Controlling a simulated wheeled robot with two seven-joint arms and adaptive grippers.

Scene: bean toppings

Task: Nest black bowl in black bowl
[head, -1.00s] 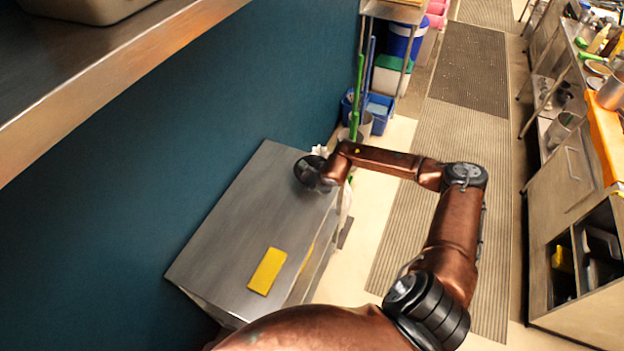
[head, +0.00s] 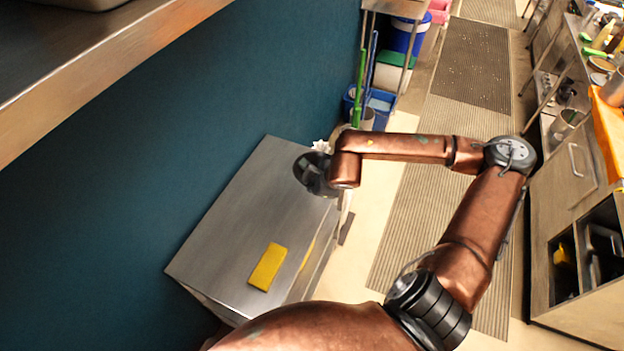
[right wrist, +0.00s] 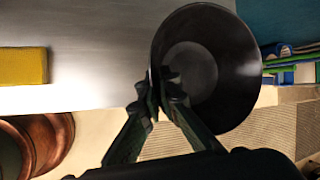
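A black bowl (head: 309,172) is at the far right end of the metal table, partly hidden by my right wrist in the head view. In the right wrist view the bowl (right wrist: 215,75) fills the upper middle, its open inside showing a lighter round bottom. My right gripper (right wrist: 163,92) has its fingers close together on either side of the bowl's near rim, pinching it. The fingertips are hidden behind my wrist in the head view. I can make out only one bowl; a second black bowl is not distinguishable. My left gripper is out of view.
The metal table (head: 225,225) is mostly bare, with a yellow block (head: 267,267) near its front. A teal wall (head: 110,220) runs along its left side. A metal shelf (head: 120,75) juts in at upper left. Blue bins (head: 378,106) stand beyond the table.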

